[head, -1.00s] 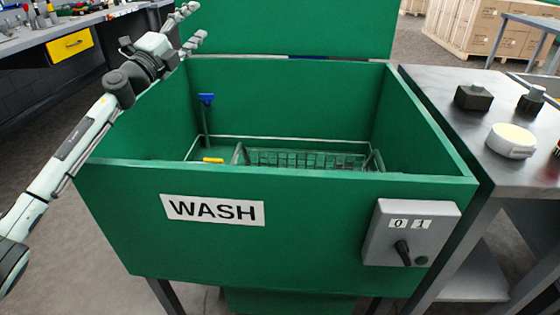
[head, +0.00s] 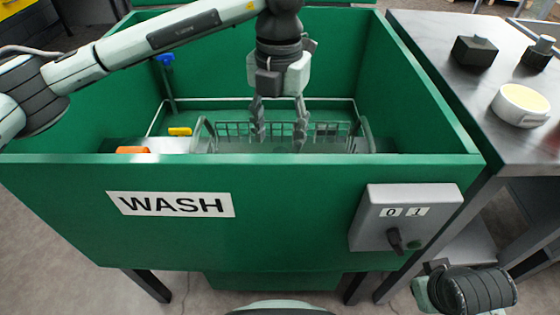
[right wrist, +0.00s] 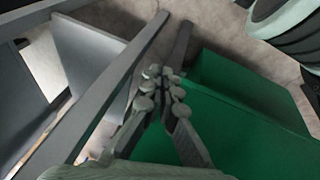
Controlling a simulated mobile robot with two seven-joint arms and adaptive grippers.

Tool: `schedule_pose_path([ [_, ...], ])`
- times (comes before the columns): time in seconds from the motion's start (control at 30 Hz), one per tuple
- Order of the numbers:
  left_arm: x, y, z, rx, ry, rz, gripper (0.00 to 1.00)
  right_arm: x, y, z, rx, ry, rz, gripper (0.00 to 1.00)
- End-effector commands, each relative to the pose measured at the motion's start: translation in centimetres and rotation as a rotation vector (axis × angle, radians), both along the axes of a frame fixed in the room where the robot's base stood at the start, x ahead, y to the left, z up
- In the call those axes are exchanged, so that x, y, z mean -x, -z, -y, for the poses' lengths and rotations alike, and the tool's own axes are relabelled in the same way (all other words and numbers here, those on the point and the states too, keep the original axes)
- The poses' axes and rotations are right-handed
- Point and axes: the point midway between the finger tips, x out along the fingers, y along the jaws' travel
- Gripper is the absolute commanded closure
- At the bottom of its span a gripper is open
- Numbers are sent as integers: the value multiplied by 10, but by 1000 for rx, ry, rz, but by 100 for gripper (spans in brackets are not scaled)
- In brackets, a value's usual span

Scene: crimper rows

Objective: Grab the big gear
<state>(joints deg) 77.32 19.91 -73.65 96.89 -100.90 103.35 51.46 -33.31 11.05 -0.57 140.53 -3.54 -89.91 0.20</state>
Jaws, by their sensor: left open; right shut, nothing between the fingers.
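No big gear can be made out in either view; the tank's front wall and my left gripper hide part of the wire basket (head: 232,128). My left gripper (head: 279,140) points straight down into the green wash tank (head: 90,200), its two fingers apart over the basket. Whether anything lies between the fingertips is too small to tell. My right gripper (right wrist: 163,82) is shut and empty, low beside the tank in the right wrist view.
An orange thing (head: 132,150), a yellow thing (head: 180,132) and a blue-headed tool (head: 166,62) are inside the tank. A control box (head: 405,218) sticks out of its front. A grey table (head: 450,60) at right holds dark blocks and a round cream-topped thing (head: 522,100).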

Motion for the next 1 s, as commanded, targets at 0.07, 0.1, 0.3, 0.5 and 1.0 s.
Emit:
schedule_pose_path([
  [0.07,0,7,1,2,0,-3,47,-1,0,0,0,-1,1,100],
  [0.1,-1,9,1,3,0,-2,47,-1,1,0,-1,-1,1,100],
  [0.3,-5,37,4,3,1,-5,47,-3,6,0,-2,-3,-4,100],
  [0.5,-5,55,4,5,1,-2,47,-3,8,0,-3,-3,-4,100],
  [1.0,-5,55,4,6,1,-2,89,-3,8,0,-3,-3,-4,100],
])
